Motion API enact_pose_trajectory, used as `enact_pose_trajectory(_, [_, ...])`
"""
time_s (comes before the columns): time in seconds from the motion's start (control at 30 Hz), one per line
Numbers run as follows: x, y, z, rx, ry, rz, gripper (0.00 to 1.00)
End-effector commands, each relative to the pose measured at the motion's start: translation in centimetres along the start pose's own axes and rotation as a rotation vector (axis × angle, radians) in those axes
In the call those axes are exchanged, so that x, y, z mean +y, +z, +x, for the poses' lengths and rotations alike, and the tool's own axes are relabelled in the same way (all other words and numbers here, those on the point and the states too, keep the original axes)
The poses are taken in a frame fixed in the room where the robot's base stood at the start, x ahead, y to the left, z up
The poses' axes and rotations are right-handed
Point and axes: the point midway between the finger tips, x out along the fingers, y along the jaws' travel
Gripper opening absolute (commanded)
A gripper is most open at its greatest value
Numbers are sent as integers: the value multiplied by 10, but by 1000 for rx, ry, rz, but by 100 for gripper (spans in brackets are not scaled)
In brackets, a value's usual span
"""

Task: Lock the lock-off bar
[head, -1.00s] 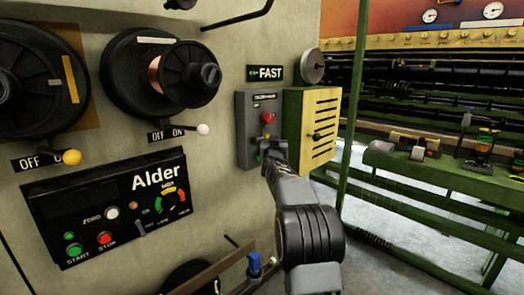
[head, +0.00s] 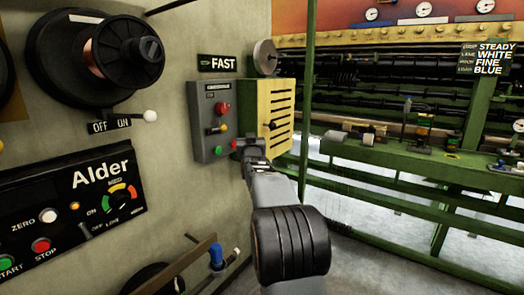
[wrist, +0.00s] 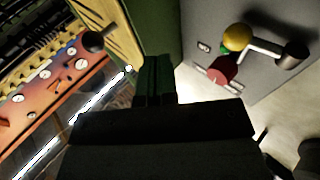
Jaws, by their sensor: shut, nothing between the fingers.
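The grey control box (head: 201,135) is on the wall under the FAST sign. It carries a red knob (head: 222,108), a small lever with a yellow end (head: 221,128) and a green button (head: 217,150). In the wrist view, a pale metal bar (wrist: 266,48) with a dark end stands beside a yellow ball (wrist: 237,37) and a red knob (wrist: 223,69). I cannot tell for certain which part is the lock-off bar. My gripper (head: 244,142) is shut and empty by the box's lower right edge. In the wrist view its fingers (wrist: 153,80) are apart from the bar.
A yellow slotted box (head: 265,112) with a dark knob adjoins the grey box on the right. The Alder panel (head: 75,200) and a wire spool (head: 105,55) are at left. A green machine frame (head: 400,170) is at right. Open floor shows at lower right.

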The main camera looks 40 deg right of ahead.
Motion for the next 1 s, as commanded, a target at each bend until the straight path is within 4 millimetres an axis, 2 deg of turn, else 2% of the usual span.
enact_pose_trajectory(0.2, [24,1,-25,-1,-3,1,0])
enact_pose_trajectory(0.4, [38,2,-36,0,-2,1,0])
enact_pose_trajectory(1.0, [42,3,-39,0,-1,1,0])
